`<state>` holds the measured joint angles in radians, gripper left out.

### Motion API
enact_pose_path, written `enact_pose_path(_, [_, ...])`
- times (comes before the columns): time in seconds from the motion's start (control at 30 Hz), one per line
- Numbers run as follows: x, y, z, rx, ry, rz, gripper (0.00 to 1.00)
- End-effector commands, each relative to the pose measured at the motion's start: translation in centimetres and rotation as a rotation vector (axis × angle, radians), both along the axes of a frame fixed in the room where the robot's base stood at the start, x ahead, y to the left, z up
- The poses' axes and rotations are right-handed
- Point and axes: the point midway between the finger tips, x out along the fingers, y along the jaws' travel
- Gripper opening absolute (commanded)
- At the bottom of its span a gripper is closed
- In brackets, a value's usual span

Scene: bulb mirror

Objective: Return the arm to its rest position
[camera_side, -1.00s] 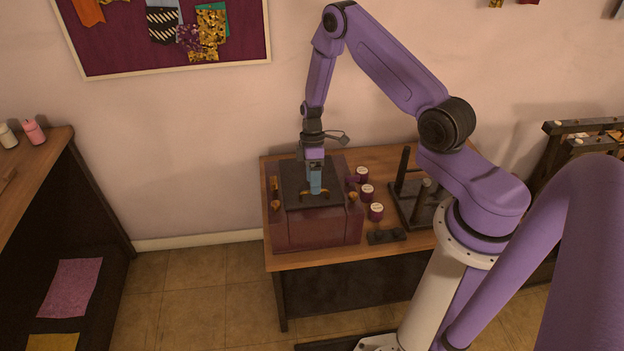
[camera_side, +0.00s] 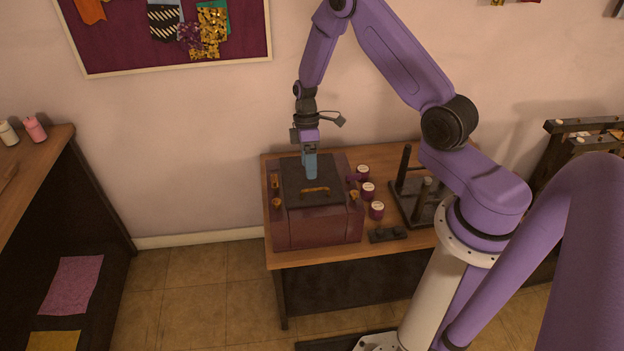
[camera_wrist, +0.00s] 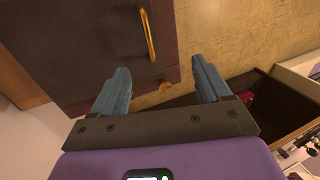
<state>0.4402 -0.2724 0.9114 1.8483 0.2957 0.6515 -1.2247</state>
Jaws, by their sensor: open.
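My gripper (camera_side: 310,176) has blue fingers and hangs above the dark lid of a maroon box (camera_side: 318,228) on the wooden table. In the wrist view my gripper (camera_wrist: 163,82) is open, its two blue fingers well apart with nothing between them. The box's lid (camera_wrist: 75,45) is down, and its gold handle (camera_wrist: 148,36) is free of the fingers. The same handle (camera_side: 314,190) lies just in front of the gripper in the side view. My purple arm arches over the table from its base at the right.
Several small maroon jars (camera_side: 368,191) with pale lids stand right of the box. A dark rack with upright posts (camera_side: 405,170) is beyond them, and a small dark block (camera_side: 388,235) lies in front. Wall and pinboard (camera_side: 170,72) are behind; the space above the table is free.

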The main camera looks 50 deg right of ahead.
Motion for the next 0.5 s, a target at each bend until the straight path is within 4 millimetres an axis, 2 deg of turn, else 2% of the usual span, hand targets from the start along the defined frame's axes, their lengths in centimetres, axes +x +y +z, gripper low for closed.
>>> enact_pose_path(0.1, [-0.4,3.0,3.2,-0.028,-0.012,0.042,0.77])
enact_pose_path(0.27, [-2.1,6.7,7.1,-0.067,-0.024,0.085,0.77])
enact_pose_path(0.5, [-6.5,11.4,12.2,-0.116,-0.060,0.145,0.77])
